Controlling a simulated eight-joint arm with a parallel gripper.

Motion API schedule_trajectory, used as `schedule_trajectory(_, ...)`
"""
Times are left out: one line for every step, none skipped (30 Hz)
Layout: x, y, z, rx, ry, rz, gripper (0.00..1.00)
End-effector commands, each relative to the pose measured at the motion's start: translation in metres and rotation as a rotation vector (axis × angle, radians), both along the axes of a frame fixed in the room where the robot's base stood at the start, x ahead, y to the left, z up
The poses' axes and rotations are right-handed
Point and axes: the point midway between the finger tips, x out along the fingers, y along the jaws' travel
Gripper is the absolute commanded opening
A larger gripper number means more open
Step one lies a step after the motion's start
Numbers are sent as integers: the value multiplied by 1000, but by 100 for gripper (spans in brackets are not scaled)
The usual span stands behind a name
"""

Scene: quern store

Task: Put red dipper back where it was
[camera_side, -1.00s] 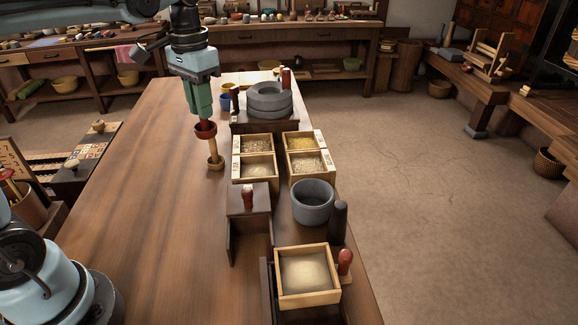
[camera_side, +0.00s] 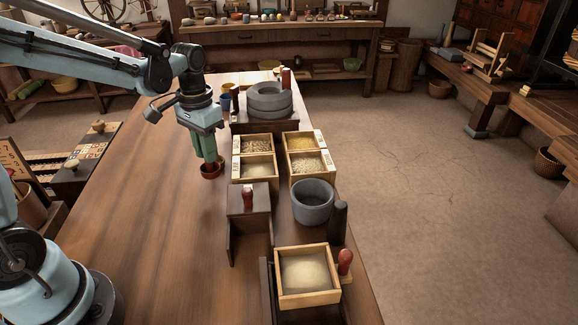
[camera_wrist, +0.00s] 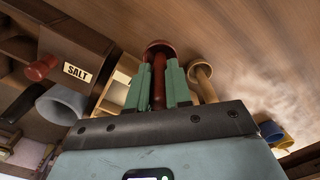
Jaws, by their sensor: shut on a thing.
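The red dipper (camera_side: 211,172) is upright in my gripper (camera_side: 207,158), cup end down, low over the bench left of the grain boxes. I cannot tell whether its cup touches the bench. In the wrist view my green fingers (camera_wrist: 158,88) are shut on the dipper's red handle, and its round cup (camera_wrist: 158,46) shows beyond them. A pale wooden dipper (camera_wrist: 203,82) stands beside it in the wrist view, apart from my fingers. In the side view that wooden dipper is hidden behind my gripper.
Grain boxes (camera_side: 256,158) stand close right of my gripper. A dark stand (camera_side: 248,228) with a red-knobbed piece is nearer; a SALT label (camera_wrist: 76,71) shows in the wrist view. A stone quern (camera_side: 269,100) is behind. The bench (camera_side: 150,220) to the left is clear.

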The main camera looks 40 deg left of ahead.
Motion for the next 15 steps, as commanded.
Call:
schedule_trajectory(0,0,-3,0,0,0,0)
schedule_trajectory(0,0,-5,0,0,0,0)
schedule_trajectory(0,0,-8,0,0,0,0)
schedule_trajectory(0,0,-12,0,0,0,0)
schedule_trajectory(0,0,-16,0,0,0,0)
schedule_trajectory(0,0,-21,0,0,0,0)
schedule_trajectory(0,0,-26,0,0,0,0)
schedule_trajectory(0,0,-29,0,0,0,0)
schedule_trajectory(0,0,-34,0,0,0,0)
schedule_trajectory(0,0,-37,0,0,0,0)
schedule_trajectory(0,0,-39,0,0,0,0)
schedule_trajectory(0,0,-42,0,0,0,0)
schedule_trajectory(0,0,-43,0,0,0,0)
schedule_trajectory(0,0,-43,0,0,0,0)
schedule_trajectory(0,0,-44,0,0,0,0)
